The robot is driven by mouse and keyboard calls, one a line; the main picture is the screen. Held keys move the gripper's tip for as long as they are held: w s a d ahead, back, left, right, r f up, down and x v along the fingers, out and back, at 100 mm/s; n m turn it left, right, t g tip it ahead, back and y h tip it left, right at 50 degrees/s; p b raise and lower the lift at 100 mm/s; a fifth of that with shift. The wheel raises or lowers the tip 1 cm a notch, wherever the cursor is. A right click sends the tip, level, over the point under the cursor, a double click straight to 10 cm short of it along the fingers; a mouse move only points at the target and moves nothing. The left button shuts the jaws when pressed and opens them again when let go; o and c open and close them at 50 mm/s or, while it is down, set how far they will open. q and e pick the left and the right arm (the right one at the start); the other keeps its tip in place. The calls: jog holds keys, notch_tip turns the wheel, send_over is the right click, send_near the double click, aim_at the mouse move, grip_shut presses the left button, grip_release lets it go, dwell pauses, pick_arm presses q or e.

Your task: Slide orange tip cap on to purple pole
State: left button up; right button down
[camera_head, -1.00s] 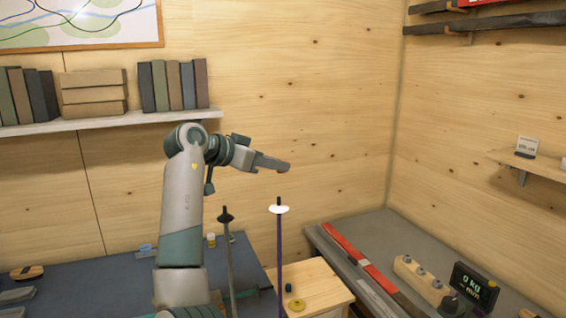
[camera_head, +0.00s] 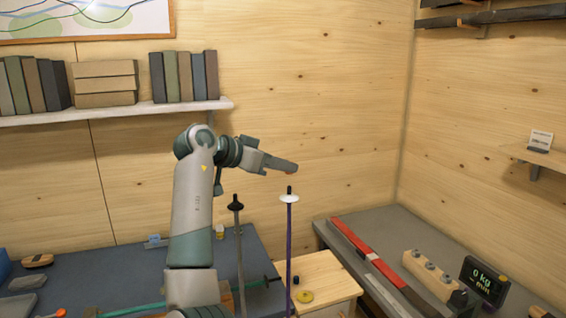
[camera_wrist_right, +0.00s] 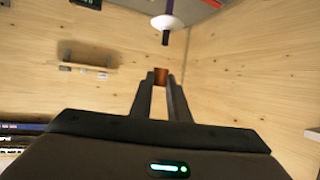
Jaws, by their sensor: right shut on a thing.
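The purple pole (camera_head: 289,240) stands upright, with a white disc (camera_head: 289,198) near its top and a short dark tip above. My right gripper (camera_head: 289,168) is shut on the small orange tip cap (camera_head: 292,171), a little above the pole's dark tip and apart from it. In the right wrist view the cap (camera_wrist_right: 161,77) sits between the fingertips. The pole's dark tip (camera_wrist_right: 165,39) and white disc (camera_wrist_right: 167,22) show beyond it there. The fingers hide part of the cap in the head view. My left gripper is not in view.
A grey pole (camera_head: 240,250) with a black disc stands just left of the purple one. A wooden stand (camera_head: 325,275) is behind, holding a yellow disc (camera_head: 305,296). A grey bench (camera_head: 400,240) at right carries a red bar (camera_head: 350,236). Air around the gripper is clear.

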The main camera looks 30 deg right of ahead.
aim_at(282, 197)
jog(key=shift+f+b, duration=0.5)
jog(key=shift+f, duration=0.7)
jog(key=shift+f+b, duration=1.05)
jog(key=shift+f, duration=0.75)
dwell(1.2)
jog(key=c, duration=1.6)
grip_release()
jog(key=shift+a, duration=0.1)
jog(key=b+v, duration=0.6)
jog(key=v, duration=1.1)
jog(key=shift+a+b, duration=0.1)
jog(key=shift+b, duration=0.3)
